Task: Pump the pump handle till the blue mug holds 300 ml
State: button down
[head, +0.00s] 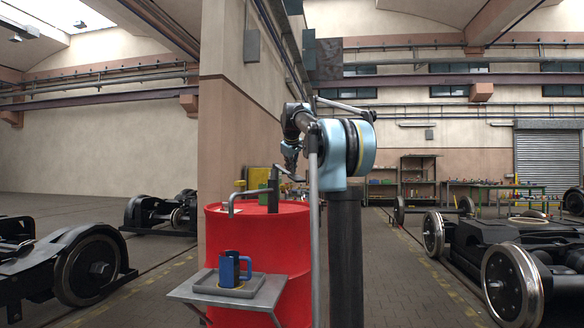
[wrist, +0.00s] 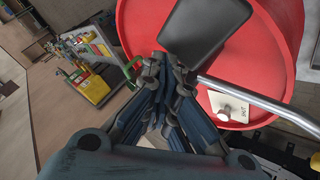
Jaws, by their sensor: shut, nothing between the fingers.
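The blue mug (head: 234,269) stands upright on a grey tray (head: 205,283) at the front of the red drum (head: 265,245). Its inside and level are hidden. The hand pump (head: 273,190) rises from the drum top, and its grey spout (head: 236,200) bends down above the mug. The pump handle (head: 290,174) shows as a bent dark bar near the pump top. My gripper (head: 291,158) hangs just above the handle. In the wrist view my gripper (wrist: 167,68) is shut and empty, beside a dark flat block that I cannot identify.
In the wrist view a pale tag (wrist: 232,107) lies on the red drum lid (wrist: 275,35), near a metal pipe (wrist: 245,97). A wall pillar (head: 238,120) stands behind the drum.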

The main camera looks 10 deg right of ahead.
jog(key=shift+r, duration=0.1)
jog(key=shift+w+r, duration=0.1)
jog(key=shift+r, duration=3.1)
notch_tip(320, 180, up, 5)
jog(key=shift+r, duration=0.1)
